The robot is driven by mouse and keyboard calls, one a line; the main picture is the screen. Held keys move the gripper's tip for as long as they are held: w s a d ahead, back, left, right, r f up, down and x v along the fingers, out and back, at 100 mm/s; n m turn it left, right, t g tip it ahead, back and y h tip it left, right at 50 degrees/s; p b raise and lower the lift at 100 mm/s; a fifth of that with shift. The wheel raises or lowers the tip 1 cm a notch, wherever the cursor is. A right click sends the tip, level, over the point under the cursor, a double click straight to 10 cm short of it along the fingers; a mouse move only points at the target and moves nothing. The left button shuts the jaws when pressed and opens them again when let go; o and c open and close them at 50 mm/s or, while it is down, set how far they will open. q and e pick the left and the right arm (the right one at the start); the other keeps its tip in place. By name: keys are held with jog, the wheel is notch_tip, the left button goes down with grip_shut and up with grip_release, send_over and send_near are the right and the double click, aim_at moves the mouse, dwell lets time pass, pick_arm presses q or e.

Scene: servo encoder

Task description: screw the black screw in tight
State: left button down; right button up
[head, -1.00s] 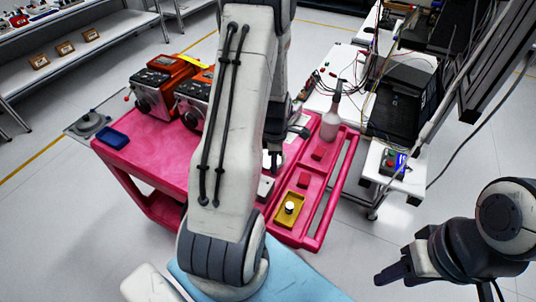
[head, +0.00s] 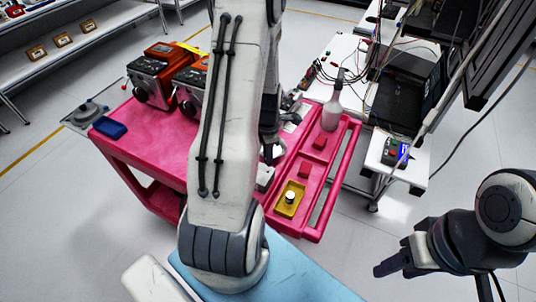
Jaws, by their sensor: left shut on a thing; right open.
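My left gripper (head: 271,150) points down over the pink cart (head: 135,160), partly hidden behind my own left arm. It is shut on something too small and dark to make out. A small grey block (head: 265,178) lies just below its fingertips; whether they touch cannot be told. I cannot pick out the black screw itself in this view. My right gripper (head: 385,267) is open and empty, off to the right, over the floor and away from the cart.
Orange-and-black devices (head: 152,90) and a blue tray (head: 109,128) sit on the cart. A yellow tray (head: 289,199) with a white-topped item, red blocks (head: 319,142) and a spray bottle (head: 332,112) fill its right side. A white bench (head: 330,75) with cables stands behind.

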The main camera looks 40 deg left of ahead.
pick_arm(q)
jog(key=shift+f+b, duration=1.25)
jog(key=shift+f, duration=0.45)
jog(key=shift+r, duration=0.15)
jog(key=shift+f+b, duration=0.45)
jog(key=shift+f, duration=0.55)
